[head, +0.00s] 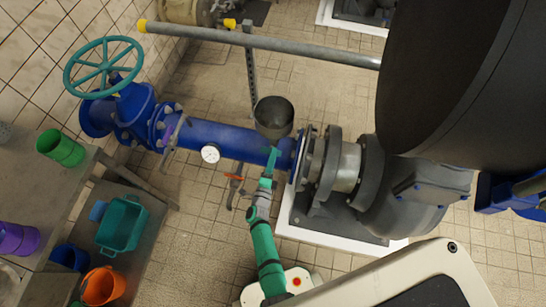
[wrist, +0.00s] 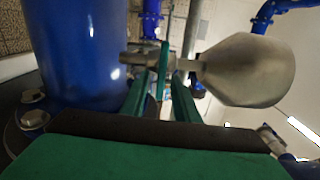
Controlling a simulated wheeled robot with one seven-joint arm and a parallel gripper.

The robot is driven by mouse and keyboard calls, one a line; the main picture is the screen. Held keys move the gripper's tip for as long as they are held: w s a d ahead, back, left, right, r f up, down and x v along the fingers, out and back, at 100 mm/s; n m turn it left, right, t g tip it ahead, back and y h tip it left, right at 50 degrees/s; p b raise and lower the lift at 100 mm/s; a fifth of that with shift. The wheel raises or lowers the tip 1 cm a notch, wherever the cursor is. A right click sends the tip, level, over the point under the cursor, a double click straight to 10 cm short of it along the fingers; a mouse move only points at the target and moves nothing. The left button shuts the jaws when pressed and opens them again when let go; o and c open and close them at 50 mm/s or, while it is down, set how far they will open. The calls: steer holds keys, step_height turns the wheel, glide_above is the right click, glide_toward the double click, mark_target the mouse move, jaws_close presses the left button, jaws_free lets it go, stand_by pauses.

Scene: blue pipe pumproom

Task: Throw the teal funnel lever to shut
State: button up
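A grey metal funnel (head: 273,115) stands behind the blue pipe in the head view. In the wrist view the funnel (wrist: 245,70) is at upper right, joined to a small metal valve (wrist: 134,57) on the blue pipe. A thin teal lever (wrist: 163,72) shows at this valve, between the fingers of my gripper (wrist: 162,82). The fingers are apart, with a gap seen beside the lever; I cannot tell whether either touches it. In the head view my gripper (head: 267,178) is at the pipe's near side, close to the flange. Teal on teal blurs lever and fingers there.
The blue pipe (head: 225,138) carries a gauge (head: 210,153) and a teal handwheel valve (head: 104,66). An orange-handled fitting (head: 233,177) hangs below. A large grey pump (head: 415,200) stands right; a bench (head: 75,175) with coloured containers is left.

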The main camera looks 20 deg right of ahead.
steer(key=shift+a, duration=0.1)
steer(key=v, duration=1)
steer(key=shift+s+a, duration=0.2)
steer(key=shift+s, duration=0.1)
steer(key=s+a+r+n+y, duration=0.3)
steer(key=s+r+n, duration=0.5)
steer(key=r, duration=0.1)
steer(key=s+a+r+n+y, duration=0.3)
steer(key=s+a+r+n, duration=0.1)
steer(key=s+r+n, duration=0.4)
steer(key=s+a+r+n+y, duration=0.4)
steer(key=s+r+n, duration=0.4)
steer(key=r, duration=0.4)
steer(key=shift+n, duration=0.6)
